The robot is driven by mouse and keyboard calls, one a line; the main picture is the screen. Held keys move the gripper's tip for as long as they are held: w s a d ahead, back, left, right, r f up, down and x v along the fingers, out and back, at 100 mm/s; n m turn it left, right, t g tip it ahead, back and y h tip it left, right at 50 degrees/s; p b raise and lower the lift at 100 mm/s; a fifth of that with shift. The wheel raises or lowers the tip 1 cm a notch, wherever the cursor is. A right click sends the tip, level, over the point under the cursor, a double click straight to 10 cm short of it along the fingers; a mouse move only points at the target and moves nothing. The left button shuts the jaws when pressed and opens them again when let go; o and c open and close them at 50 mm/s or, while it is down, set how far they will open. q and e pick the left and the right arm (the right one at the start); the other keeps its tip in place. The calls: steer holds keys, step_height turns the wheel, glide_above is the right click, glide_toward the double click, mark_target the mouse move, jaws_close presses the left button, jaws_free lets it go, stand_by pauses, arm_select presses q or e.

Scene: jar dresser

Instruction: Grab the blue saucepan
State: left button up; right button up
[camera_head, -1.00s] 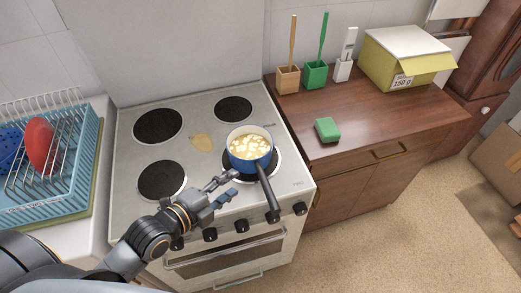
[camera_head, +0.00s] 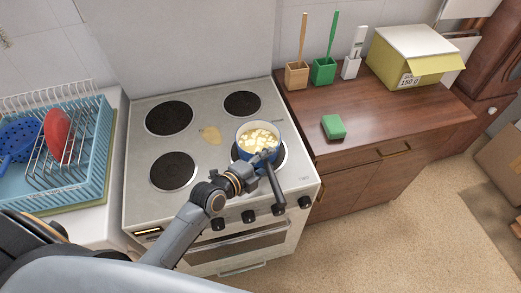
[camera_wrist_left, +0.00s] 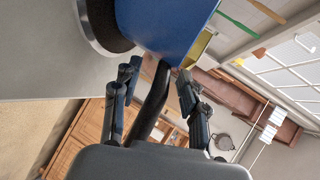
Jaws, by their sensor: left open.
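The blue saucepan (camera_head: 246,149) stands on the front right burner of the stove, with pale chunks of food in it. Its dark handle (camera_head: 274,188) points toward the front edge of the stove. My left gripper (camera_head: 264,160) is at the handle, close to the pan body, and partly hides where they join. In the left wrist view, the blue pan wall (camera_wrist_left: 165,25) is just ahead, and the handle (camera_wrist_left: 153,100) runs between the two open fingers of my left gripper (camera_wrist_left: 156,84). I cannot tell whether either finger touches it. My right gripper is not in view.
The stove (camera_head: 215,160) has several burners and front knobs. A blue dish rack (camera_head: 98,165) with a red plate is at left. The wooden cabinet (camera_head: 385,120) at right holds a green sponge (camera_head: 333,127), utensil holders and a yellow box (camera_head: 410,60).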

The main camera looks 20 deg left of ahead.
arm_select(q)
steer(key=c, duration=0.8)
steer(key=shift+s, duration=0.1)
jaws_close()
steer(key=shift+f, duration=0.15)
